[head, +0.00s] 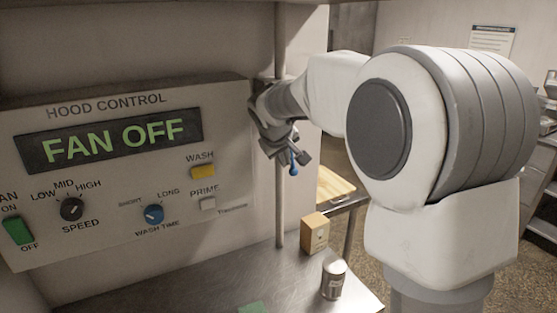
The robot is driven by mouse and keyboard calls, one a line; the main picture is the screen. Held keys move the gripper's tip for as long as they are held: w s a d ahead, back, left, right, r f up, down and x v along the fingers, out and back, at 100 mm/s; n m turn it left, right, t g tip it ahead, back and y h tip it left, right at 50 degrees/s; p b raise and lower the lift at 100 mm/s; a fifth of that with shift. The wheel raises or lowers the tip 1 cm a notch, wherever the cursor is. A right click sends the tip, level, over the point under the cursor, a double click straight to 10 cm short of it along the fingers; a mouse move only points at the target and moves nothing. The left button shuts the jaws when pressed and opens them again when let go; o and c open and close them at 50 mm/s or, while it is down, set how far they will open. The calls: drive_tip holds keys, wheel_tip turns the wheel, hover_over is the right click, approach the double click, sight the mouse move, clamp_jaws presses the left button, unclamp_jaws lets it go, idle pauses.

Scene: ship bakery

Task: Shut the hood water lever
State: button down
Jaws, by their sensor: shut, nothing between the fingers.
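A small blue piece (294,169), which looks like the water lever's handle, shows just below my gripper's fingers, close to a vertical pipe (280,215). Its visible part hangs downward. My gripper (298,157) is shut and empty, right above the blue piece. I cannot tell whether the fingers touch it. My gripper and wrist hide the rest of the lever and the valve.
The hood control panel (112,223) at left reads FAN OFF. A steel counter (215,285) below holds a small tan box (315,233) and a metal can (334,279). A yellowish tray (335,184) sits behind. My arm fills the right side.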

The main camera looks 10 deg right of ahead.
drive_tip(key=shift+f, duration=0.1)
idle(0.3)
drive_tip(key=shift+d+b, duration=0.1)
drive_tip(key=shift+b, duration=0.7)
